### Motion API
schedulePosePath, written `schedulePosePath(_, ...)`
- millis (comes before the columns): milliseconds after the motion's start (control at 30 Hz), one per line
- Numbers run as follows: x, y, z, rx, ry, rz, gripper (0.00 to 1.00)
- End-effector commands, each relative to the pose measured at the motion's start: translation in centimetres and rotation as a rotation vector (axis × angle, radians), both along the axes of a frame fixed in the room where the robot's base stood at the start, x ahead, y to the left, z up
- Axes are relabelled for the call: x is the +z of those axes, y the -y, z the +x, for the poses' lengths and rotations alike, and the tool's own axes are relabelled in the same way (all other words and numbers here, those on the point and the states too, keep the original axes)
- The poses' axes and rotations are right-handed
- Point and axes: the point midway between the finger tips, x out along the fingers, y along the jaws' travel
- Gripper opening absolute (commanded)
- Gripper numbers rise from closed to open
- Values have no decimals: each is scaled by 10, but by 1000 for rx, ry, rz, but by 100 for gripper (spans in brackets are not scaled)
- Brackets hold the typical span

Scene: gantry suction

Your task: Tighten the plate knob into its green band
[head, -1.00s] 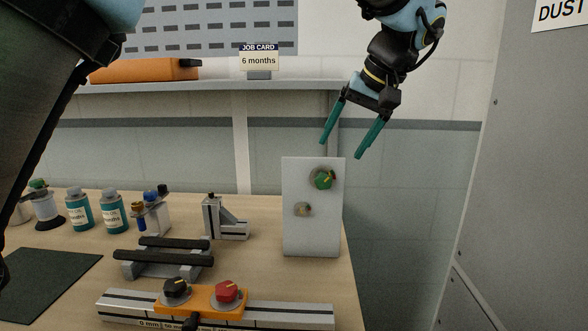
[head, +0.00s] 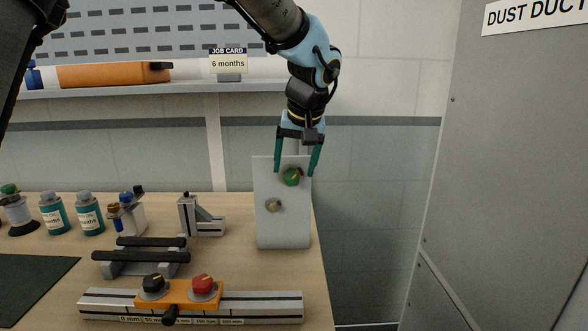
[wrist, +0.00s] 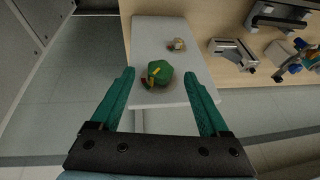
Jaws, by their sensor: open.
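The plate knob is a green knob (head: 292,177) with a yellow pointer line, on the upper part of an upright grey plate (head: 268,232). A dial ring with coloured marks sits partly hidden behind it; the green band cannot be told apart clearly. My gripper (head: 296,172) is open, its teal fingers pointing down on either side of the knob. In the wrist view the green knob (wrist: 159,73) lies between and just beyond the fingertips (wrist: 160,77), with no contact visible. A small metal stud (head: 273,205) is lower on the plate.
An orange carriage with a black knob (head: 153,284) and a red knob (head: 203,284) sits on a rail (head: 258,306) in front. A bracket (head: 203,218), bottles and a black-barred fixture stand left. A shelf with a job card (head: 228,61) is behind. A grey duct (head: 500,180) stands right.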

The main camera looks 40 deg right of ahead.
Motion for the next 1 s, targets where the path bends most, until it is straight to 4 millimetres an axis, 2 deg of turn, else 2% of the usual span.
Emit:
schedulePosePath(233, -23, 4, 9, 1, 0, 1, 79)
schedulePosePath(567, -26, 4, 10, 0, 1, -1, 79)
schedulePosePath(1000, -25, 4, 10, 0, 1, -1, 30)
